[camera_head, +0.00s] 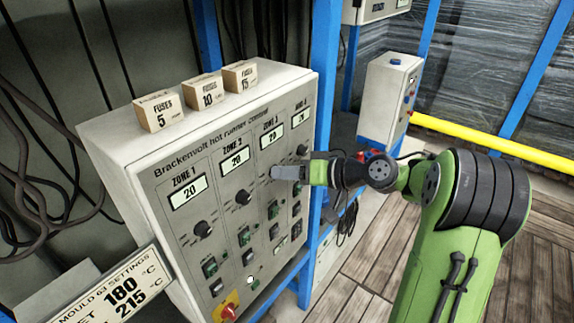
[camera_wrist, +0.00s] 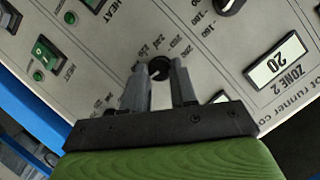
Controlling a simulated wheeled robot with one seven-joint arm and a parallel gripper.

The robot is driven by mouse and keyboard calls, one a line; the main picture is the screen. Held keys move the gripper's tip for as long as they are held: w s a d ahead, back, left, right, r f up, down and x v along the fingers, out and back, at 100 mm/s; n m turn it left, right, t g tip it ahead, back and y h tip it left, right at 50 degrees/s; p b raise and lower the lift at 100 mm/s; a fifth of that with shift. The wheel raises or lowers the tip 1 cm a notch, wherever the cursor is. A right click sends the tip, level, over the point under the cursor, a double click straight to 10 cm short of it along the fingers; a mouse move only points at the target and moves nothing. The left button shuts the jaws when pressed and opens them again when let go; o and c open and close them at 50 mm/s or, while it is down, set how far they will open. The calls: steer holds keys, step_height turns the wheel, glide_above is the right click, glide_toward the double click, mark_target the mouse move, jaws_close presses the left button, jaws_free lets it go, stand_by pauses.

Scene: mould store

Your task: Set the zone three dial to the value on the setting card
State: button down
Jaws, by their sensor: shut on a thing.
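The zone three dial's black knob (camera_wrist: 158,68) sits between my gripper's fingertips in the wrist view, with a printed scale around it too small to read surely. My gripper (camera_wrist: 160,85) is shut on this knob. In the head view my gripper (camera_head: 284,172) reaches the panel from the right and hides the knob. The zone 3 display (camera_head: 272,136) above it reads 20. The setting card (camera_head: 108,294) at lower left is headed "MOULD 61 SETTINGS" and shows 180 °C and 215 °C; its left part is cut off, so row labels are incomplete.
The zone 2 knob (camera_head: 243,198) and the zone 4 knob (camera_head: 302,150) flank the gripper, with switches below. Fuse boxes (camera_head: 206,91) stand on the cabinet (camera_head: 110,125). A blue post (camera_head: 322,90) stands behind the gripper.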

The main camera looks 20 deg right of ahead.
steer(key=shift+m+y+p, duration=0.5)
steer(key=shift+m+p, duration=0.2)
steer(key=shift+d, duration=0.1)
steer(key=c, duration=0.9)
jaws_free()
steer(key=p+v, duration=0.2)
steer(key=v, duration=1.3)
steer(key=shift+d+r, duration=0.2)
steer(key=shift+d, duration=0.1)
